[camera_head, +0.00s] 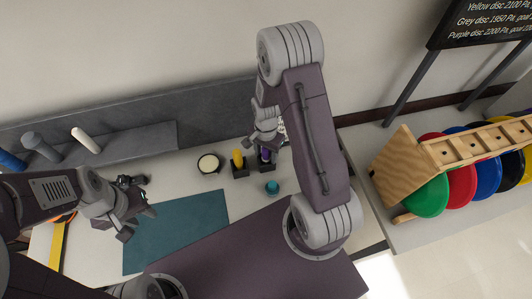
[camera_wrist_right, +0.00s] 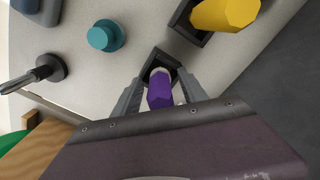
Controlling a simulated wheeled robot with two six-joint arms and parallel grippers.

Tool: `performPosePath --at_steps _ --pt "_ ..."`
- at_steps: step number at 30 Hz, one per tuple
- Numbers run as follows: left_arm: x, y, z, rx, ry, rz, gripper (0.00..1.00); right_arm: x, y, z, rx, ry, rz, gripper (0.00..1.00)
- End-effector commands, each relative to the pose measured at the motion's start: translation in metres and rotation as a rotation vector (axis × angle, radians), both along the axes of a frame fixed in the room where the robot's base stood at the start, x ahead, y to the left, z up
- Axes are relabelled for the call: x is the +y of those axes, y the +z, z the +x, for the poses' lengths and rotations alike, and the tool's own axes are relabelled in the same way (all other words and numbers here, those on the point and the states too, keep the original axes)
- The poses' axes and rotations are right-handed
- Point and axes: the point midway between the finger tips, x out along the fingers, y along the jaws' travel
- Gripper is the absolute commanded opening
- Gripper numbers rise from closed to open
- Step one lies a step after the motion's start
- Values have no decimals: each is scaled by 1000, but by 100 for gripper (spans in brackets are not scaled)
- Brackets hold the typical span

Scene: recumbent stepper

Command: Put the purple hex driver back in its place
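The purple hex driver (camera_wrist_right: 160,92) has a purple handle with a pale collar. In the right wrist view its lower end is at the opening of a small dark square holder (camera_wrist_right: 178,66); how deep it sits I cannot tell. It also shows in the head view (camera_head: 265,155), below my right gripper (camera_head: 268,136). In the right wrist view my right gripper (camera_wrist_right: 160,90) has one finger on each side of the driver, with visible gaps, so it looks open. My left gripper (camera_head: 133,212) is open and empty, above the left of the counter near the teal mat.
A yellow driver (camera_wrist_right: 225,12) stands in a like dark holder beside the purple one. A teal knob (camera_wrist_right: 104,36) and a round pale dish (camera_head: 208,163) are close by. A teal mat (camera_head: 175,232) lies flat. A wooden rack with coloured discs (camera_head: 427,195) stands at right.

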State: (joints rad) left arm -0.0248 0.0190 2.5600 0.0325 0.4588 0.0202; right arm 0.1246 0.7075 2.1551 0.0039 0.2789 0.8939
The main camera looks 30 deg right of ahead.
Motion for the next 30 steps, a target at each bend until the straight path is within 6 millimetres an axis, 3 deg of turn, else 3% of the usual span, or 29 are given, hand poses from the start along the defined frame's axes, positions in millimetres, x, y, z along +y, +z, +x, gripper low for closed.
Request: performPosePath --at_steps 5,12,18,30 --pt "0 -1 0 0 0 0 36 0 5 0 -1 0 0 50" --pt "0 -5 0 0 0 0 36 0 56 2 -6 0 -1 50" --pt "0 -6 0 0 0 0 36 0 86 1 -4 0 0 50" --pt "0 -7 0 0 0 0 36 1 90 0 0 3 0 50"
